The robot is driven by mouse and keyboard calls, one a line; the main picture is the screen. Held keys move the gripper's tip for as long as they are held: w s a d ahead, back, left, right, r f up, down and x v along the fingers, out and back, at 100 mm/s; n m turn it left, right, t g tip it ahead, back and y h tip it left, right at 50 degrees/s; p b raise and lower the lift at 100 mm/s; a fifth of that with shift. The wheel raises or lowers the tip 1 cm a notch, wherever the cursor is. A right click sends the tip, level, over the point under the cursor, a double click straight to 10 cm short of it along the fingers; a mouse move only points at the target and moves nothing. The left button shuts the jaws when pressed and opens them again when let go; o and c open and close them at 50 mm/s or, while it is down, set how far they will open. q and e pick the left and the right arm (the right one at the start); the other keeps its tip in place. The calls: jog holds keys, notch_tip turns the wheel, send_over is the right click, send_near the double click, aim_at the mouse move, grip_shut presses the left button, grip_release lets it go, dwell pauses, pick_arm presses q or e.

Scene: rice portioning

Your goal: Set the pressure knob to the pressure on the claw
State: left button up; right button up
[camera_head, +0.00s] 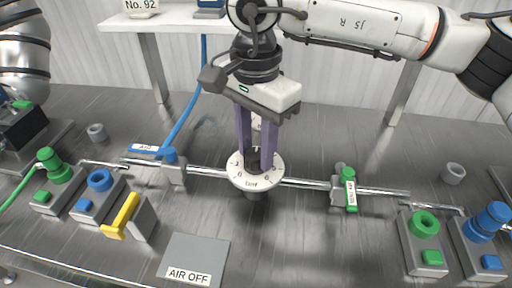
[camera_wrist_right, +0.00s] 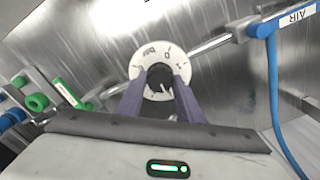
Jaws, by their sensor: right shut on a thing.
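The pressure knob is a round white dial (camera_head: 270,176) with dark numbers and "bar" on its face, mounted on the metal pipe at the middle of the bench. My right gripper (camera_head: 258,160) has its two purple fingers shut on the dark centre of the knob from above. The right wrist view shows the same grip (camera_wrist_right: 158,86) and the dial's white face (camera_wrist_right: 149,60). Which number is set cannot be told. I cannot make out a pressure mark on a claw. My left arm (camera_head: 24,55) shows at the upper left; its gripper cannot be made out.
A blue-handled valve (camera_head: 150,150) and a green-handled valve (camera_head: 350,190) flank the knob on the pipe. A yellow lever (camera_head: 124,216) and an "AIR OFF" plate (camera_head: 197,256) stand in front. Green and blue fittings line both sides. A white shelf (camera_head: 175,22) stands behind.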

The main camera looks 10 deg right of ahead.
aim_at(256, 153)
dwell(0.4)
jog(key=o, duration=1.1)
jog(key=shift+c, duration=0.2)
jog(key=shift+r, duration=0.1)
notch_tip(256, 153, up, 10)
